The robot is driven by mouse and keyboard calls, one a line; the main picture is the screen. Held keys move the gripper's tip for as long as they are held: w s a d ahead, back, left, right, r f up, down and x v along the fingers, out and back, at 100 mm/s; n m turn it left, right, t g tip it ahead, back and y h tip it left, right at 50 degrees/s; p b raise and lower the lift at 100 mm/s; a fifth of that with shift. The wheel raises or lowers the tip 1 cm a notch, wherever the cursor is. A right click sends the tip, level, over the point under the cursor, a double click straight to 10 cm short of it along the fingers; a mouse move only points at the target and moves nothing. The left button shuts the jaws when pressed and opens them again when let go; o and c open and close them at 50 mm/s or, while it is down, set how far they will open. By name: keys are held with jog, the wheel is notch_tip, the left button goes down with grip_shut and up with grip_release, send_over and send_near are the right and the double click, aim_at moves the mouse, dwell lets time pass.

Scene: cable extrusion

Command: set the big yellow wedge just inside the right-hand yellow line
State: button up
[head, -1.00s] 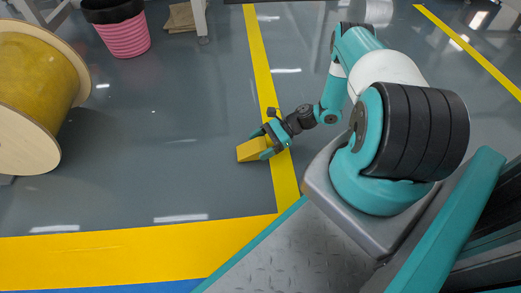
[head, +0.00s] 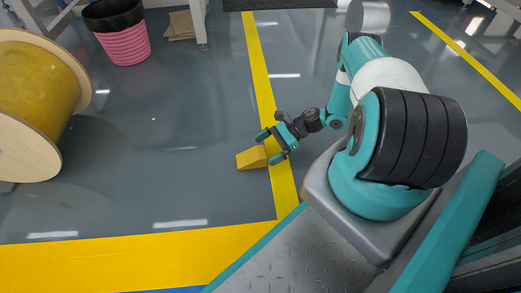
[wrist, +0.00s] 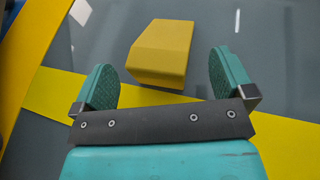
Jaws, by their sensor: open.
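The big yellow wedge (head: 251,158) lies on the grey floor, just left of the long yellow line (head: 262,80) that runs up the middle of the head view. Its right end is close to the line's left edge; I cannot tell whether they touch. My gripper (head: 270,148) is open and empty, over the line at the wedge's right end. In the wrist view the wedge (wrist: 161,52) is beyond and between the spread fingers (wrist: 161,75), apart from both. The line (wrist: 50,105) passes beneath the gripper there.
A wide yellow band (head: 120,258) crosses the floor at the near side. A wooden cable reel (head: 40,110) stands at left, a pink and black bin (head: 122,40) at back left. Another yellow line (head: 470,62) is at far right. The floor left of the wedge is clear.

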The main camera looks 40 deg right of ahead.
jog(key=p+v, duration=0.2)
jog(key=v, duration=0.6)
jog(key=shift+d+r, duration=0.2)
jog(key=shift+d, duration=0.1)
jog(key=w+a+r+n+g+h, duration=0.1)
jog(key=w+a+r+n+g, duration=0.2)
jog(key=r, duration=0.4)
jog(key=w+a+r+n+h, duration=0.1)
jog(key=w+a+r+n, duration=0.25)
jog(key=r, duration=0.35)
jog(key=w+a+r+n+g+h, duration=0.2)
jog(key=w+a+r+n, duration=0.15)
jog(key=r, duration=0.35)
jog(key=s+a+r+n+h, duration=0.25)
jog(key=a+r+n, duration=0.45)
jog(key=a+r, duration=0.45)
jog(key=s+a+r+n, duration=0.3)
jog(key=s, duration=0.4)
jog(key=s+a+r+n+h, duration=0.1)
jog(key=s+a+r+n, duration=0.2)
jog(key=s, duration=0.4)
jog(key=s+a+r+n+t+h, duration=0.1)
jog(key=s+a+r+n, duration=0.2)
jog(key=s, duration=0.4)
jog(key=shift+a+r+n, duration=0.35)
jog(key=shift+r+n, duration=0.55)
jog(key=shift+n, duration=0.2)
